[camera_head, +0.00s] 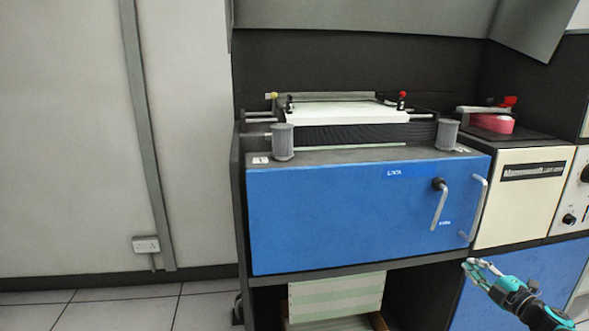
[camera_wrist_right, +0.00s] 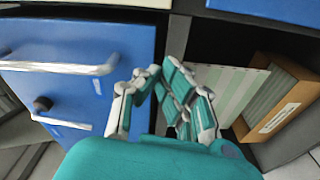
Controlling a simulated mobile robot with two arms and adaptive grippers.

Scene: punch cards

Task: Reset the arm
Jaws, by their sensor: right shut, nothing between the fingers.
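My right gripper (camera_head: 471,266) is at the lower right of the head view, in front of the machine and below its handles. It also shows in the right wrist view (camera_wrist_right: 160,76), where its fingers are shut with nothing held. My teal right arm (camera_head: 535,308) comes in from the lower right corner. My left gripper is not in view.
The blue machine front (camera_head: 340,215) has a long handle (camera_head: 480,208) and a shorter lever (camera_head: 439,205) at its right. Below it, an open bay holds striped paper (camera_head: 337,298), with a brown box (camera_wrist_right: 285,98) beside it. Floor at left is clear.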

